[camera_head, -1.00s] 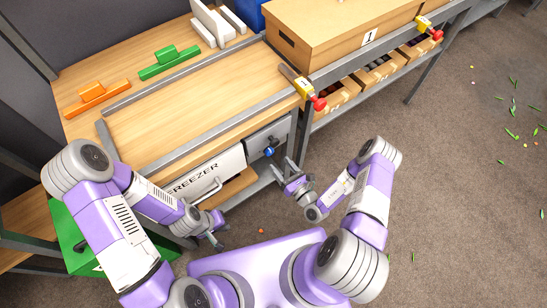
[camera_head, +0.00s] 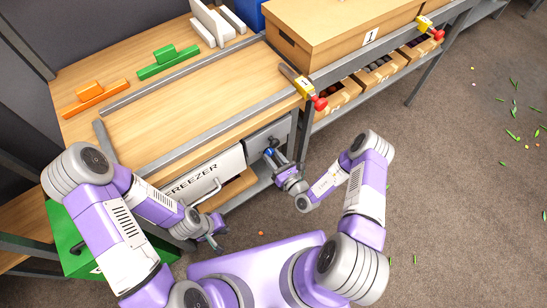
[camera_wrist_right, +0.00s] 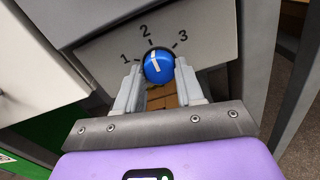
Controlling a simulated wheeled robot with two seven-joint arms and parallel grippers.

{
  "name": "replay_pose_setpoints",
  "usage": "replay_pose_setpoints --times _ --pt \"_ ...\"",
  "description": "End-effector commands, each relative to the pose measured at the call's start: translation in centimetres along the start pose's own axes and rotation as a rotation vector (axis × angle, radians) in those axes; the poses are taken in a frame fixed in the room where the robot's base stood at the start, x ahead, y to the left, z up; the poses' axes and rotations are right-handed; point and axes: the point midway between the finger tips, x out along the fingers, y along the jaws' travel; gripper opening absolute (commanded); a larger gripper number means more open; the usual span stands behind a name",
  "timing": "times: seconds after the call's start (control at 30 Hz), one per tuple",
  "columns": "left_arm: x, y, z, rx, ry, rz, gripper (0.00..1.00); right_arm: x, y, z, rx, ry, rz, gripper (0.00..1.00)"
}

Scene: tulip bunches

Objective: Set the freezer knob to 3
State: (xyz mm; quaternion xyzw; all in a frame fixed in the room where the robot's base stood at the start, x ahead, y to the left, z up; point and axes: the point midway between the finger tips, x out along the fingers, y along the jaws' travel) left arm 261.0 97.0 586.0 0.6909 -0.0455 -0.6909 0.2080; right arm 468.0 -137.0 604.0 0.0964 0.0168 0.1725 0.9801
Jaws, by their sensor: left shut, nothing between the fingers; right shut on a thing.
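The freezer knob (camera_wrist_right: 158,67) is a round blue dial with a white line, on a grey panel with the marks 1, 2 and 3. In the right wrist view its white line points about at the 2. In the head view the knob (camera_head: 269,153) is partly hidden. My right gripper (camera_wrist_right: 160,72) is shut on the knob, one finger on each side. In the head view the right gripper (camera_head: 275,158) reaches the panel from the front.
The freezer's handle (camera_head: 208,193) sticks out between my grippers. A wooden bench top (camera_head: 190,110) lies above the freezer. A yellow and red clamp-like piece (camera_head: 312,95) juts from the bench corner. The floor on the right is mostly open.

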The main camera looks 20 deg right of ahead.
Motion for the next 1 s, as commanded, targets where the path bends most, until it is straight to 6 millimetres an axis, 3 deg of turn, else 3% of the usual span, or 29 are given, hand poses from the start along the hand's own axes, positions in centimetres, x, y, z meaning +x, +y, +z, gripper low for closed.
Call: replay_pose_setpoints --times 0.47,1.0 --pt "-0.3 0.1 0.0 0.0 0.0 0.0 0.0 -0.1 -0.1 0.1 0.09 0.0 -0.003 0.07" --pt "-1.7 0.6 0.1 0.0 0.0 0.0 0.0 -0.1 0.1 0.1 0.558 -0.001 -0.003 0.07"
